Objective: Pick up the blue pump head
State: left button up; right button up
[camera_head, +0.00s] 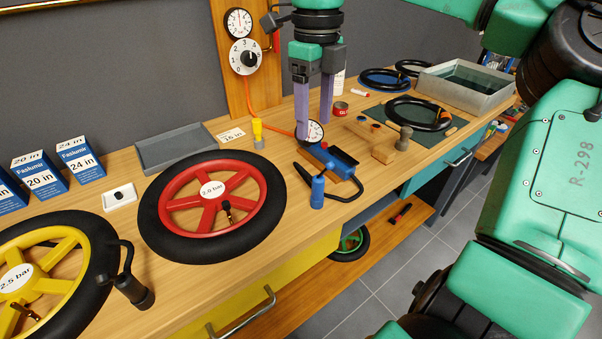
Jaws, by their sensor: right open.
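The blue pump head (317,193) stands upright on the wooden workbench, near its front edge and right of the red wheel. A black hose joins it to the blue pump (331,158) behind it, which has a round white gauge (311,131). My right gripper (314,127) points down, open, with its two purple fingers apart. In the picture it is above and behind the pump head, over the pump and gauge. The left gripper is not in view.
The red wheel (184,188) and yellow wheel (70,275) lie on the left, with a black pump head (133,291) between them. A grey tray (180,150) is behind. A wooden block (383,151) and black tyre (413,113) are right.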

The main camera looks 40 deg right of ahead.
send_over(319, 175)
jog(key=f, duration=0.6)
jog(key=shift+w+d, duration=0.1)
jog(key=shift+d, duration=0.1)
notch_tip(319, 175, down, 6)
jog(key=shift+w+f+p, duration=0.1)
jog(key=shift+f+p, duration=0.1)
jog(key=shift+p, duration=0.55)
jog(key=shift+d+f, duration=0.1)
jog(key=shift+f, duration=0.1)
jog(key=shift+w, duration=0.15)
jog(key=shift+c, duration=0.9)
grip_shut()
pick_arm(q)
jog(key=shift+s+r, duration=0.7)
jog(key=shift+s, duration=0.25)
